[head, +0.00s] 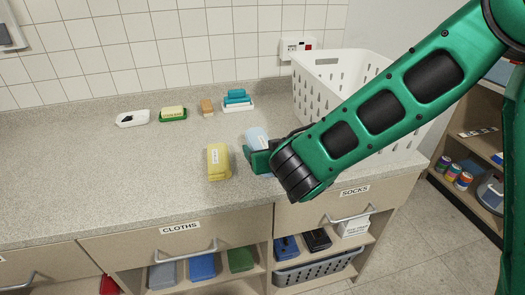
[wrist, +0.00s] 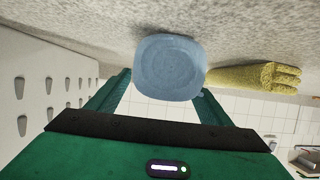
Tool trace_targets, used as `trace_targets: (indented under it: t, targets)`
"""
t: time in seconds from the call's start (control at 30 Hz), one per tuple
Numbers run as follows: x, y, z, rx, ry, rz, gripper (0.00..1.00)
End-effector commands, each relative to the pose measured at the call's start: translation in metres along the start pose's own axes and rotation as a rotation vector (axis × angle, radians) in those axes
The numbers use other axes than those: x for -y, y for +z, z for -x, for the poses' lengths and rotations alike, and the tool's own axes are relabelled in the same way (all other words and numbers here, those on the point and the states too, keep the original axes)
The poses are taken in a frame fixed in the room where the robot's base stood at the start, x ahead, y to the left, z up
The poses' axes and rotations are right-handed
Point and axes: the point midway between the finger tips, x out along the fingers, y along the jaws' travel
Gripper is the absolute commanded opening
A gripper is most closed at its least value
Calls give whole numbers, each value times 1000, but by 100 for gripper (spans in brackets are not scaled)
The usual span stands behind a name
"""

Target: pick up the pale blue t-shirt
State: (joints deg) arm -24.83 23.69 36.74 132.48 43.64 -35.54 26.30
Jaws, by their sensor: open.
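The pale blue t-shirt (head: 256,138) is a small folded or rolled bundle on the grey counter, partly hidden behind my gripper in the head view. In the wrist view the pale blue t-shirt (wrist: 170,62) shows its rounded end straight ahead, in line with the gap between the fingers. My gripper (head: 259,158) is low over the counter, right at the bundle. In the wrist view my gripper (wrist: 165,88) is open, with one finger on each side of the bundle's near end. I cannot tell whether the fingers touch it.
A white perforated basket (head: 325,75) stands to the right. Small dishes with soap and sponges line the back. The counter's left side is clear.

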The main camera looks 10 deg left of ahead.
Motion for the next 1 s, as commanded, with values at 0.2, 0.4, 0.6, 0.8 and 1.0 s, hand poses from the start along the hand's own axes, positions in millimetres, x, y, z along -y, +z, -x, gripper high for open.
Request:
trace_targets:
  t: [0.2,0.4,0.6,0.8,1.0]
  targets:
    - [1,-1,-18,-2,-1,-1,73]
    - [1,-1,-19,-2,-1,0,73]
    - [1,-1,-18,-2,-1,0,32]
    - [1,-1,-18,-2,-1,0,25]
    - [0,-4,-18,-3,0,0,25]
